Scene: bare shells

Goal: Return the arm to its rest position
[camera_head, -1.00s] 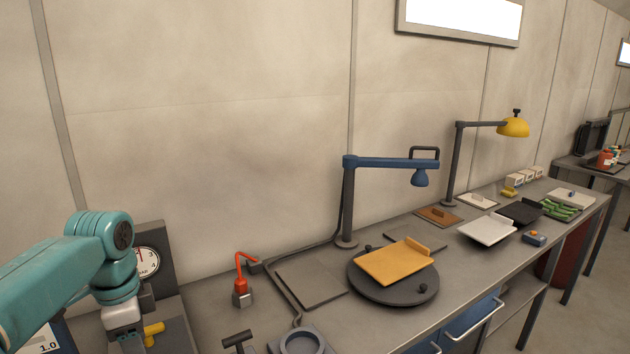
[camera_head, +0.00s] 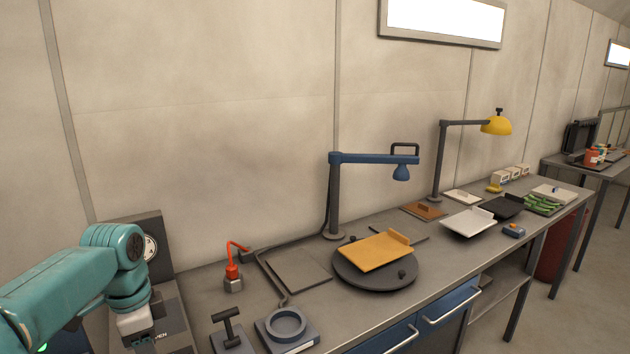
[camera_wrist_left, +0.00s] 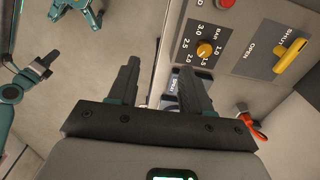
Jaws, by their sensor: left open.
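My left arm comes in from the left in the head view, teal, bent downward at the wrist in front of a grey panel box with a gauge (camera_head: 150,247). Its fingers are cut off below the frame there. In the left wrist view my left gripper (camera_wrist_left: 155,85) is open, its two dark fingers apart with nothing between them. The fingers appear apart from both. My right gripper is not clearly identifiable in any view.
A red-handled tool (camera_head: 233,272) and a ring fixture (camera_head: 286,326) stand on the bench right of the panel. A dark turntable (camera_head: 350,278) carries an orange tray (camera_head: 376,252). Blue (camera_head: 335,195) and yellow (camera_head: 495,125) lamps rise behind. A white tray (camera_head: 468,222) lies farther right.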

